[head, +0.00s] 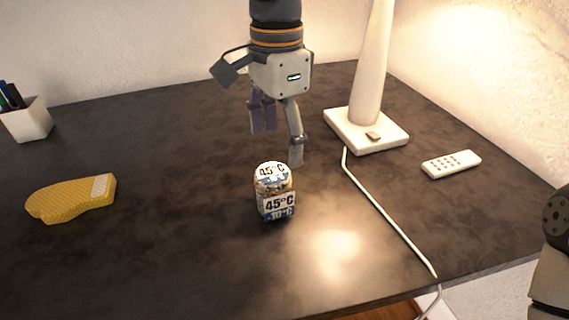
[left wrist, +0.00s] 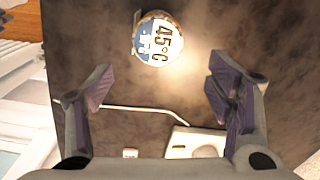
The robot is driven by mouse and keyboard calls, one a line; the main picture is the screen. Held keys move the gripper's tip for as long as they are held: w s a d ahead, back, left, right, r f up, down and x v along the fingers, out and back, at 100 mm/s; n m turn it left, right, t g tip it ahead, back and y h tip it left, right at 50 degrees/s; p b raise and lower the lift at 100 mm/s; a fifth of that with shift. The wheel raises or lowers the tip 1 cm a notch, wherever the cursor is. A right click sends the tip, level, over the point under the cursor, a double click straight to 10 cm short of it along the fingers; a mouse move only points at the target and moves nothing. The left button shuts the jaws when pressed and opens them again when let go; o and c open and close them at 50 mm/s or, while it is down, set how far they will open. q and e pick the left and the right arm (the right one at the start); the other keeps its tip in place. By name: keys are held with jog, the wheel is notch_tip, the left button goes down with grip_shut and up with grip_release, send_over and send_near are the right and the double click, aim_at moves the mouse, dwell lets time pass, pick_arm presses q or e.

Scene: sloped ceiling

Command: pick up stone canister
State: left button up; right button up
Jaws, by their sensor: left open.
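The canister (head: 275,203), a small round jar with a printed "45°C" label, stands upright on the dark table. Its labelled lid also shows at the top of the left wrist view (left wrist: 158,40). My left gripper (head: 279,140) points down above the table, behind the canister as the head view sees it. Its fingers are spread with nothing between them. In the left wrist view, the canister lies beyond the fingertips (left wrist: 160,96), apart from both. My right gripper is not in view.
A white lamp (head: 365,128) stands just right of my left gripper, its cord (head: 385,212) running to the front edge. A white remote (head: 451,163) lies farther right. A yellow sponge-like object (head: 70,199) and a pen cup (head: 27,122) are at left. The table around the canister is clear.

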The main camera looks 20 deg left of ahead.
aim_at(276, 174)
pick_arm(q)
jog(key=f, duration=0.1)
jog(key=s+f, duration=0.1)
jog(key=f, duration=0.2)
jog(key=shift+s, duration=0.25)
jog(key=f, duration=0.7)
jog(key=shift+w+a+f, duration=0.1)
jog(key=shift+a, duration=0.3)
jog(key=c, duration=1.6)
